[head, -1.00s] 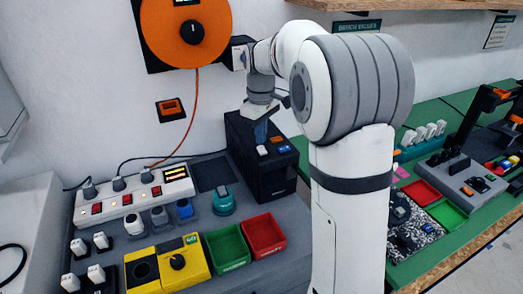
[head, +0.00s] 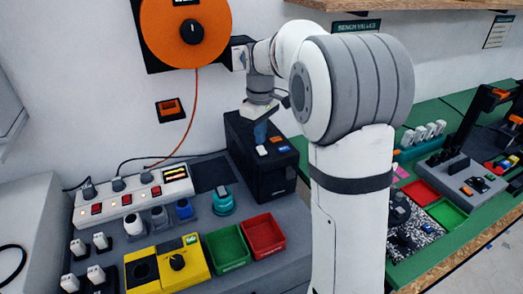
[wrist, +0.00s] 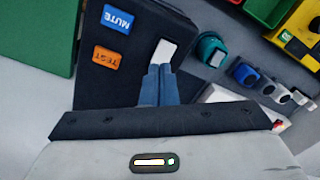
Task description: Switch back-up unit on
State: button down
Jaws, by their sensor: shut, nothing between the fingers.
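The back-up unit is a black box (head: 265,179) against the wall at the back of the grey bench. Its top carries a white rocker or button (wrist: 164,52), an orange TEST button (wrist: 106,59) and a blue MUTE button (wrist: 117,19). My gripper (wrist: 158,72) is shut and empty, its blue fingers together, pointing down at the unit's top. In the wrist view the fingertips are right beside the near end of the white button. I cannot tell whether they touch it. In the head view my gripper (head: 261,140) hides part of the unit's top.
A power strip (head: 135,195) with lit red switches stands left of the unit. A teal round object (head: 223,203), green tray (head: 228,248), red tray (head: 264,236) and yellow box (head: 168,266) sit nearby. An orange reel (head: 187,30) hangs above.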

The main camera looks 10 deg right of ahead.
aim_at(260, 147)
jog(key=shift+f+b, duration=0.55)
jog(key=shift+f, duration=0.35)
dwell(0.5)
jog(key=shift+r, duration=0.15)
notch_tip(260, 147, up, 7)
jog(key=p, duration=0.6)
dwell(0.4)
jog(key=s+f+m+t, duration=0.2)
jog(key=s+m, duration=0.6)
jog(key=s, duration=1.9)
jog(key=shift+d+f+t, duration=0.15)
jog(key=shift+f+t, duration=0.15)
jog(key=shift+t, duration=0.4)
jog(key=shift+s, duration=0.1)
